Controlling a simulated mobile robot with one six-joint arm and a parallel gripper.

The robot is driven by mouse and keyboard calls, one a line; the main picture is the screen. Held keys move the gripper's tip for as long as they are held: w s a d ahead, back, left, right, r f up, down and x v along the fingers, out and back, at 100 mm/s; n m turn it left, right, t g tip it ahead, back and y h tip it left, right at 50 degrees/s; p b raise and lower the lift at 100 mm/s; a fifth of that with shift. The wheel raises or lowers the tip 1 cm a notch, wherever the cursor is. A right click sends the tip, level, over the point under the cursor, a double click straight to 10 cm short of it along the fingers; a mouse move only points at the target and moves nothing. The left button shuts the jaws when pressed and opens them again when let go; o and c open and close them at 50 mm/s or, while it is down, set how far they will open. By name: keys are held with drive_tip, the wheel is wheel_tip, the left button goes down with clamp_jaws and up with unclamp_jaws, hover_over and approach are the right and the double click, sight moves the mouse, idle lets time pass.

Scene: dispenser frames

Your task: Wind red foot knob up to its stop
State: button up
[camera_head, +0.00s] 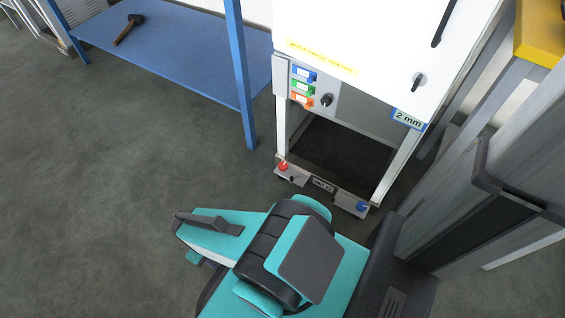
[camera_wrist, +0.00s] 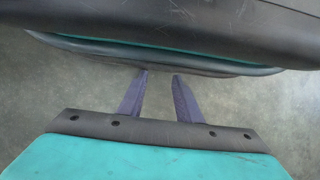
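The red foot knob (camera_head: 283,166) sits at the left end of the low front bar of a white dispenser frame (camera_head: 285,118), close to the floor. A blue foot knob (camera_head: 361,207) sits at the right end of the same bar. My arm is folded in front of the frame in the head view, and no fingertips can be made out clearly there. In the wrist view my gripper (camera_wrist: 161,78) shows two dark fingers apart with nothing between them, pointing at a dark and teal part of my own body. Neither knob shows in the wrist view.
A small dark label (camera_head: 322,185) is on the bar between the knobs. A blue table (camera_head: 175,45) with a hammer (camera_head: 130,28) stands at the left back. A grey structure (camera_head: 490,200) crowds the right. The floor (camera_head: 90,200) at left is clear.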

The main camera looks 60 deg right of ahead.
drive_tip(key=o, duration=0.6)
drive_tip(key=shift+w+d, duration=0.1)
drive_tip(key=shift+w, duration=0.05)
drive_tip(key=w+d+f+m+t+y+b, duration=0.1)
drive_tip(key=w+d+m+b, duration=0.2)
drive_tip(key=w+d+m, duration=0.35)
wheel_tip(320, 180, up, 5)
drive_tip(key=m+t+h+b, duration=0.1)
drive_tip(key=m+t+b, duration=0.3)
drive_tip(key=m+b, duration=0.75)
hover_over(283, 165)
drive_tip(key=p, duration=0.4)
drive_tip(key=m, duration=0.3)
drive_tip(key=shift+r+m, duration=0.15)
drive_tip(key=shift+m, duration=0.25)
drive_tip(key=shift+b, duration=0.3)
drive_tip(key=shift+f+b, duration=1.7)
drive_tip(key=shift+f, duration=2.1)
